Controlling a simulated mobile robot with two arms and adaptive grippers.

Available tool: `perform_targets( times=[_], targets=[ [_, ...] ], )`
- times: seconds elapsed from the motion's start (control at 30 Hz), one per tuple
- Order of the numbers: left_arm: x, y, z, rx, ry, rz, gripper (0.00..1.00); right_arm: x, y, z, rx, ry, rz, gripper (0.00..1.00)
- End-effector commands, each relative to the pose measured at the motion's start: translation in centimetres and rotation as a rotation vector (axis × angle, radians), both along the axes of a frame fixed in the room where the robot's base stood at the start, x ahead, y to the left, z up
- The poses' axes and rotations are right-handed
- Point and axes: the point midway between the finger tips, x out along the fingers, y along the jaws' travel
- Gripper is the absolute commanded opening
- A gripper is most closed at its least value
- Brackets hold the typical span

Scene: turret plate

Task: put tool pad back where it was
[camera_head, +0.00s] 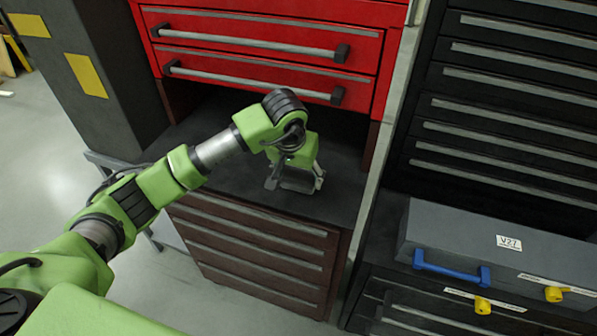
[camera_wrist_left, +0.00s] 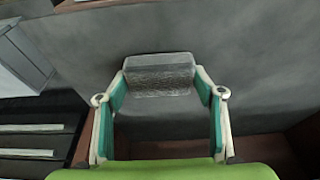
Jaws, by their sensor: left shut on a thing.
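The tool pad (camera_wrist_left: 160,77) is a small grey block with a rough, shiny face. In the left wrist view it sits between the two fingers of my left gripper (camera_wrist_left: 160,88), which is shut on it. In the head view my left gripper (camera_head: 297,178) points down over the dark shelf top (camera_head: 225,178) in the recess under the red drawers. The pad (camera_head: 298,181) shows there as a grey piece between the fingers, low over the shelf or on it; I cannot tell whether it touches. My right gripper is not in view.
Red drawers with bar handles (camera_head: 255,45) overhang the recess. Brown drawers (camera_head: 255,245) lie below the shelf top. A grey case with a blue handle (camera_head: 500,250) stands to the right, before a black drawer cabinet (camera_head: 500,110). Bare shelf shows around the gripper.

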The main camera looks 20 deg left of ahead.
Motion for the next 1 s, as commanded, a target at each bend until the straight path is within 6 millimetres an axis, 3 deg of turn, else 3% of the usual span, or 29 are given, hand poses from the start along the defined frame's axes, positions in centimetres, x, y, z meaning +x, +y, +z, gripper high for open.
perform_targets(
  times=[0.47, 0.5, 0.57, 1.0],
  targets=[
    [0.02, 0.04, -1.01, 0.001, -0.002, -0.001, 0.42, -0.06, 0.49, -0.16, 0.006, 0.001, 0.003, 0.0],
    [0.02, 0.03, -0.91, 0.001, -0.002, 0.0, 0.67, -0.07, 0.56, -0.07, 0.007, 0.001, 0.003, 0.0],
    [0.01, 0.03, -0.84, 0.0, -0.001, 0.0, 0.78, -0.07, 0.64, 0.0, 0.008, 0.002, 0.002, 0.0],
    [-0.03, 0.01, -0.27, 0.0, -0.001, 0.0, 0.78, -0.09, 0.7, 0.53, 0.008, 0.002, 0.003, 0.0]
  ],
)
